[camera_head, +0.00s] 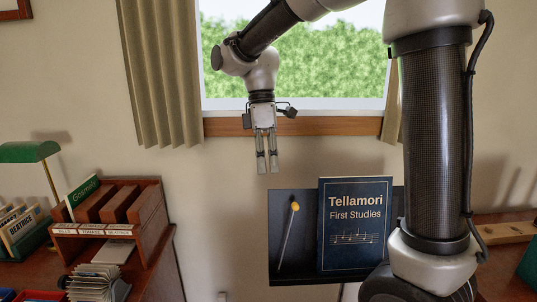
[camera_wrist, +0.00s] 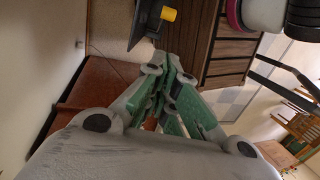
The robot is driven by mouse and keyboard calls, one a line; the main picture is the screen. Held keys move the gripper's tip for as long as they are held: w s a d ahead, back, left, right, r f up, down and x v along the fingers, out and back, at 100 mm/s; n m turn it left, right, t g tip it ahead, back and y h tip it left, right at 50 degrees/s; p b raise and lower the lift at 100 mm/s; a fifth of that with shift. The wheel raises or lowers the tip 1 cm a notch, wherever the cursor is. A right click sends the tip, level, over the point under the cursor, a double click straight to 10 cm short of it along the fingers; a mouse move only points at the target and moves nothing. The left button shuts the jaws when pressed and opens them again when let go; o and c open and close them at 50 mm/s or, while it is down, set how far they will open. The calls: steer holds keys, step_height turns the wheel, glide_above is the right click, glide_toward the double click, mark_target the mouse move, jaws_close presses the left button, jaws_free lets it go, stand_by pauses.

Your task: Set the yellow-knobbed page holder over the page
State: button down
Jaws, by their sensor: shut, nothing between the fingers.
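The page holder is a thin grey rod (camera_head: 286,238) with a yellow knob (camera_head: 294,206) at its upper end. It leans slightly on the left part of the dark music desk (camera_head: 307,255), left of the book. A dark blue book titled "Tellamori First Studies" (camera_head: 355,225) stands upright on the desk; no loose page can be made out. My gripper (camera_head: 267,170) points down, shut and empty, above and left of the knob, apart from it. In the wrist view, the yellow knob (camera_wrist: 168,14) shows at the top, beyond my gripper (camera_wrist: 174,68).
A wooden sorter (camera_head: 150,205) with labelled slots stands at the left, near a green lamp (camera_head: 28,152) and a rotary card file (camera_head: 95,283). A window with a wooden sill (camera_head: 335,126) is behind my arm. The wall between sorter and desk is bare.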

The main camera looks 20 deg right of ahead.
step_height(320, 180, down, 7)
steer(key=s+d, duration=0.2)
steer(key=s, duration=0.1)
steer(key=shift+d+f, duration=0.15)
steer(key=shift+d, duration=0.25)
steer(key=shift+y, duration=0.7)
steer(key=d, duration=0.1)
steer(key=s+d, duration=0.1)
steer(key=d, duration=0.1)
steer(key=d+f, duration=0.1)
steer(key=d, duration=0.1)
steer(key=shift+s, duration=0.3)
steer(key=shift+a+r, duration=0.1)
steer(key=shift+w+a, duration=0.2)
steer(key=shift+a, duration=0.4)
